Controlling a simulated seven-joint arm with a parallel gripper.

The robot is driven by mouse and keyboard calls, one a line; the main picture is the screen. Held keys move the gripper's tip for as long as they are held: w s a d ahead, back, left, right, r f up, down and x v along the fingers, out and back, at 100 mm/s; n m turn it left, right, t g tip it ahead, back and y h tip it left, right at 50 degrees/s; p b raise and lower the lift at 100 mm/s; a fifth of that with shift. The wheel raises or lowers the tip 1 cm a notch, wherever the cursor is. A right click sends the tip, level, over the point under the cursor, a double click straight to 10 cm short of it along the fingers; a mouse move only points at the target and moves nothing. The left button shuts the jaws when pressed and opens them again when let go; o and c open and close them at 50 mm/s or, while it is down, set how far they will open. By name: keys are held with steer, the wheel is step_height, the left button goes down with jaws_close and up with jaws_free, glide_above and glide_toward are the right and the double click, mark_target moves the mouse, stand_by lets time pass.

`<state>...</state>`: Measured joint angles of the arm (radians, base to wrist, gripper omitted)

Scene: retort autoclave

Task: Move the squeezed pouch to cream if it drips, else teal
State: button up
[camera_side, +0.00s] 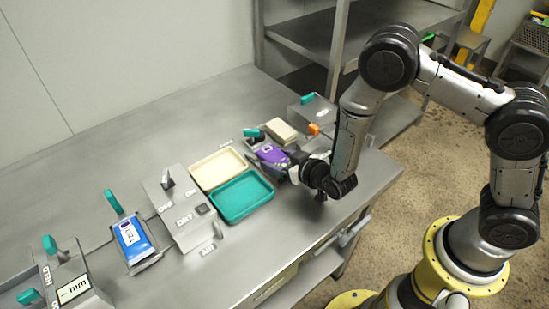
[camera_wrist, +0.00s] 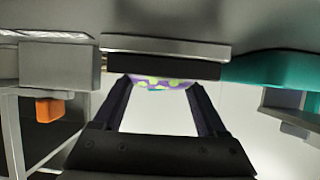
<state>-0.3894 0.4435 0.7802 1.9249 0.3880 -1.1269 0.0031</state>
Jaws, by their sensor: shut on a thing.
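A purple pouch (camera_side: 271,154) with a pale patch lies at the right part of the bench, beside a small station with a teal handle. My gripper (camera_side: 286,166) reaches it from the right and is shut on its near end. In the wrist view, the purple pouch (camera_wrist: 158,81) with green spots shows between my two fingertips (camera_wrist: 160,88); most of it is hidden. I cannot tell whether it drips. The cream tray (camera_side: 194,172) and the teal tray (camera_side: 268,190) stand left of the pouch, and both look empty.
A grey box marked DRY (camera_side: 184,214) stands left of the trays. A blue pouch (camera_side: 135,240) lies in a holder further left. A beige block (camera_side: 281,131) and a grey box with an orange part (camera_side: 313,129) sit behind my gripper. The bench front right is clear.

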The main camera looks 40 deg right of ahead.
steer(key=shift+c, duration=0.8)
steer(key=shift+r, duration=0.15)
